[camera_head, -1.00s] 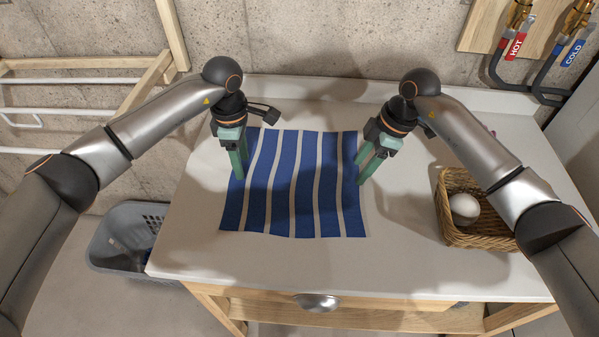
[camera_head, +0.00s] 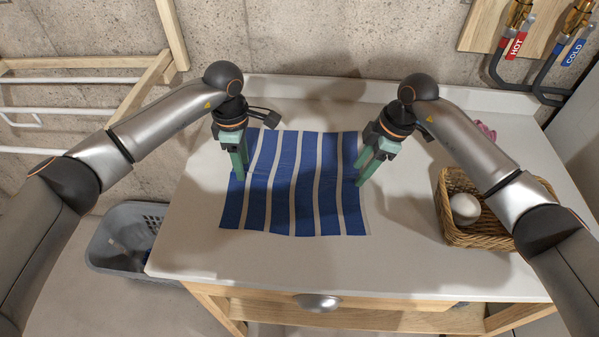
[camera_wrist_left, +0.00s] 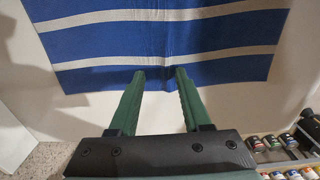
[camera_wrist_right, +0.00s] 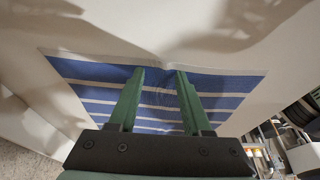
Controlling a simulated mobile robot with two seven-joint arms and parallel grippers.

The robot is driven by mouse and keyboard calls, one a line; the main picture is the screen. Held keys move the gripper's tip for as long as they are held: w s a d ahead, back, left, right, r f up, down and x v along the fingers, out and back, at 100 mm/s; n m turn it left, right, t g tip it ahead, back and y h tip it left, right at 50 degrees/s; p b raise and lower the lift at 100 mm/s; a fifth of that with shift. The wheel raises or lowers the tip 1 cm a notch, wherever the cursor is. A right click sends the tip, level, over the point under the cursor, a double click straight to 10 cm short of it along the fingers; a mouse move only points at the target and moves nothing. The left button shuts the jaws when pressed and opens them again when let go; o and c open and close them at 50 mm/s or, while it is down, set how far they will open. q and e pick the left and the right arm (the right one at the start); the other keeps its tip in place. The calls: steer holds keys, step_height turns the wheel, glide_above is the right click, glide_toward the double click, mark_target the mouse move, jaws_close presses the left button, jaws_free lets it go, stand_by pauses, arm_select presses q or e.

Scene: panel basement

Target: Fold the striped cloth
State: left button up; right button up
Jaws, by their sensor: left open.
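The blue and white striped cloth (camera_head: 293,190) lies spread on the white countertop, with slight waves and a small pucker between the fingers in each wrist view. My left gripper (camera_head: 240,174) is open with its green fingertips at the cloth's left edge, about halfway along. The left wrist view shows its fingers (camera_wrist_left: 160,72) apart at the cloth edge (camera_wrist_left: 100,78). My right gripper (camera_head: 362,180) is at the right edge. The right wrist view shows its fingers (camera_wrist_right: 160,72) apart, with the cloth (camera_wrist_right: 215,82) between and beyond them. Whether the fingertips touch the cloth is unclear.
A wicker basket (camera_head: 447,222) with a white ball (camera_head: 465,208) stands at the right of the countertop (camera_head: 400,270). A pink item (camera_head: 487,131) lies behind my right arm. A grey laundry basket (camera_head: 120,235) is on the floor at left. The counter front is clear.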

arm_select(q)
jaws_close()
arm_select(e)
steer(key=shift+d+f, duration=0.1)
steer(key=shift+f, duration=0.05)
jaws_close()
steer(key=shift+s, duration=0.1)
stand_by(0.4)
arm_select(q)
steer(key=shift+r, duration=0.15)
